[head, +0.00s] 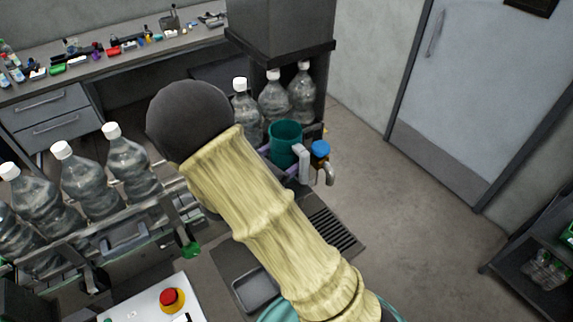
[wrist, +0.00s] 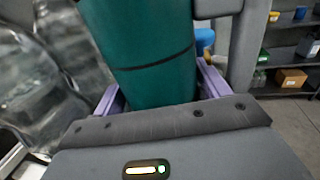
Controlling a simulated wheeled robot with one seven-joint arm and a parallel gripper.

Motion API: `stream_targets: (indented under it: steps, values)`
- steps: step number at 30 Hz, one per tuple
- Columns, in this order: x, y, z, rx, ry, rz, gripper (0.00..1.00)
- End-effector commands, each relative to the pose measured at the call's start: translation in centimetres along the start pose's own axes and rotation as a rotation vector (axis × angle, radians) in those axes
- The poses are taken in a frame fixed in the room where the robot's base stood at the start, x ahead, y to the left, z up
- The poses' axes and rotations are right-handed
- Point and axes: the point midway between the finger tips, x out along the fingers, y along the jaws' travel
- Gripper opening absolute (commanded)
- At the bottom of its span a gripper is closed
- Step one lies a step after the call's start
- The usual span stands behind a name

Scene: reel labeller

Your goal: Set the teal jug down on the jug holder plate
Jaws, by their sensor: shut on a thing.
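The teal jug (head: 285,140) is upright in the head view, beyond my padded forearm and near the bottles. It also fills the upper middle of the wrist view (wrist: 140,45), with a dark band around it. My gripper (wrist: 160,87) has its purple fingers on either side of the jug and is shut on it.
Clear bottles stand in a row on the conveyor (head: 150,205) at left, and several more by the dark machine housing (head: 280,30). A blue-topped tap (head: 320,150) is close right of the jug. A slotted grate (head: 333,230) lies nearer. The floor at right is open.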

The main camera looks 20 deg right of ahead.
Motion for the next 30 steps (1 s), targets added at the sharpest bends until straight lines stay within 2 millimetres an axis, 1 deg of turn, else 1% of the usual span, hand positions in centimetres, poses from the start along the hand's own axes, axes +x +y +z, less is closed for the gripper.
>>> stream_targets:
  steps: [3, 14, 24, 30]
  values:
    - [0.0, 0.0, -0.7, 0.0, -0.002, -0.001, 0.38]
    - [0.0, 0.0, -1.0, 0.0, -0.002, -0.001, 0.38]
    - [0.1, 0.0, -4.3, -0.001, -0.002, -0.001, 0.38]
    - [0.1, 0.0, -4.5, 0.002, -0.002, -0.001, 0.38]
